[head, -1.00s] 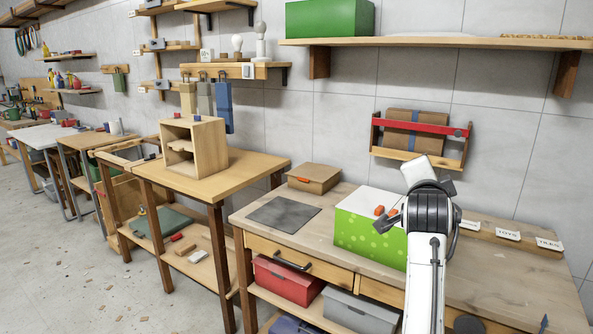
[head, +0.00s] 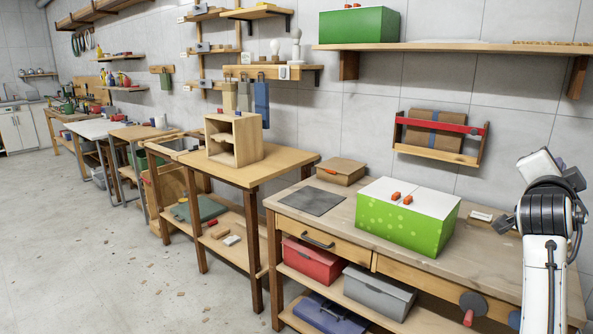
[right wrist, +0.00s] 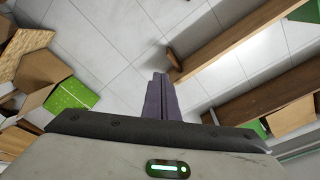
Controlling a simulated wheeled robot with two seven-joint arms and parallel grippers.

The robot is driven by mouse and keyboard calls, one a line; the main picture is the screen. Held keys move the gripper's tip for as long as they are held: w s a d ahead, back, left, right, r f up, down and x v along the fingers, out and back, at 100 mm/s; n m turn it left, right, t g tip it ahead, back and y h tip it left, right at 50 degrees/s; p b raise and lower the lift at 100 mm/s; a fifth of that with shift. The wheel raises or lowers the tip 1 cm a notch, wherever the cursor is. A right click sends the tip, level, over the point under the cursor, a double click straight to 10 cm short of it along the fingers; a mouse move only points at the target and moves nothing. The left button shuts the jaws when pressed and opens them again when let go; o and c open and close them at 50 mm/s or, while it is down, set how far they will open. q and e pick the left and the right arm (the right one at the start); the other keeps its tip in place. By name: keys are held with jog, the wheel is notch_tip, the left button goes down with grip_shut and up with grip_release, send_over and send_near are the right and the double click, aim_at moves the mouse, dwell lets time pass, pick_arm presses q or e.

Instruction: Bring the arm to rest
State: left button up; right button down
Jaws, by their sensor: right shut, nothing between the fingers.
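My right arm (head: 545,250) rises at the right edge of the head view, in front of the workbench. My right gripper (head: 504,225) points left, to the right of the green-and-white box and apart from it. In the right wrist view its dark fingers (right wrist: 160,97) are together, with nothing between them. My left arm and left gripper are not in view.
The green-and-white box (head: 410,232) with small orange pieces on top stands on the workbench (head: 345,222). A grey mat (head: 313,200) and a brown box (head: 340,172) lie left of it. A long wall shelf (head: 450,48) runs above. Floor at left is mostly clear.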

jog(key=s+d+r+m+g+h, duration=0.1)
jog(key=s+d+r+g+h, duration=0.2)
jog(key=s+d+r+h, duration=0.8)
jog(key=w+a+f+n+t+y, duration=0.2)
jog(key=w+f+n+t+y, duration=0.15)
jog(key=f+n+y, duration=0.4)
jog(key=w+a+f+n+t+y, duration=0.25)
jog(key=w+f+n+y, duration=0.2)
jog(key=f, duration=0.65)
jog(key=s+a+f+n+g+y, duration=0.15)
jog(key=a+f+n+y, duration=0.35)
jog(key=f, duration=0.6)
jog(key=s+a+f+n+y, duration=0.25)
jog(key=a+f, duration=0.35)
jog(key=f, duration=0.6)
jog(key=s+a+f+n+g+y, duration=0.35)
jog(key=s+a+f, duration=0.55)
jog(key=s+f, duration=0.45)
jog(key=s+a+f+n+g+y, duration=0.35)
jog(key=s+a+f, duration=0.55)
jog(key=s+f, duration=0.4)
jog(key=a+r+m+t, duration=0.1)
jog(key=a+m, duration=0.3)
jog(key=a, duration=0.8)
jog(key=shift+s+r+m, duration=0.2)
jog(key=shift+r+m, duration=0.1)
jog(key=shift+m, duration=0.05)
